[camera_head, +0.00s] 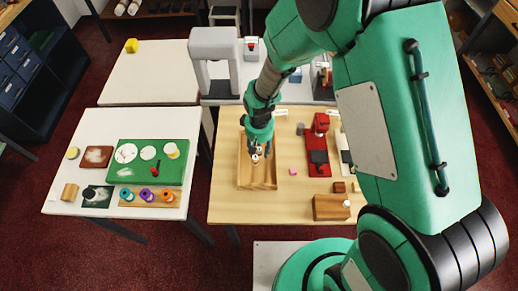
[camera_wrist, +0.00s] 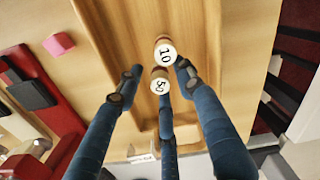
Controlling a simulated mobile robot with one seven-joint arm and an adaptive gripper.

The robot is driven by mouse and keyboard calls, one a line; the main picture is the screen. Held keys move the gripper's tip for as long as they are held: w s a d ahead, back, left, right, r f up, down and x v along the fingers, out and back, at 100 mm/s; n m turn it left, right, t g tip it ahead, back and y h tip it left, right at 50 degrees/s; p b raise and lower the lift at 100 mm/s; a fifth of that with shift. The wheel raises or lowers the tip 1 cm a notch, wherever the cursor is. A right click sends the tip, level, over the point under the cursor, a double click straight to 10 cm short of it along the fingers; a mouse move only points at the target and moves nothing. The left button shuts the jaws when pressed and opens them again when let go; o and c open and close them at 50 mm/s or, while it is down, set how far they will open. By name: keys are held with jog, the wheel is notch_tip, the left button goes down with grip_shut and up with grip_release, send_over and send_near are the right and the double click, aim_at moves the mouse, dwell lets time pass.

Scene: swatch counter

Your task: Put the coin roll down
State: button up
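Two small coin rolls stand close together in the wooden tray (camera_head: 243,178). One has a white end marked 50 (camera_wrist: 159,82), the other a white end marked 10 (camera_wrist: 166,52). My gripper (camera_wrist: 157,80) has its three blue fingers spread around the rolls. A gap shows between the left finger and the 50 roll. The right fingertip is close beside the 10 roll, and the third finger is just below the 50 roll; whether they touch is unclear. In the head view my gripper (camera_head: 261,157) reaches down into the tray, partly hiding the rolls.
Right of the tray are a pink block (camera_head: 293,171), a red-and-black device (camera_head: 319,150) and a wooden box (camera_head: 330,207). A left table holds a green mat (camera_head: 136,177) and several spools. The tray's front end is clear.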

aim_at(259, 149)
jog(key=shift+r, duration=0.15)
notch_tip(259, 149, up, 12)
jog(key=p, duration=0.2)
dwell(0.5)
dwell(0.5)
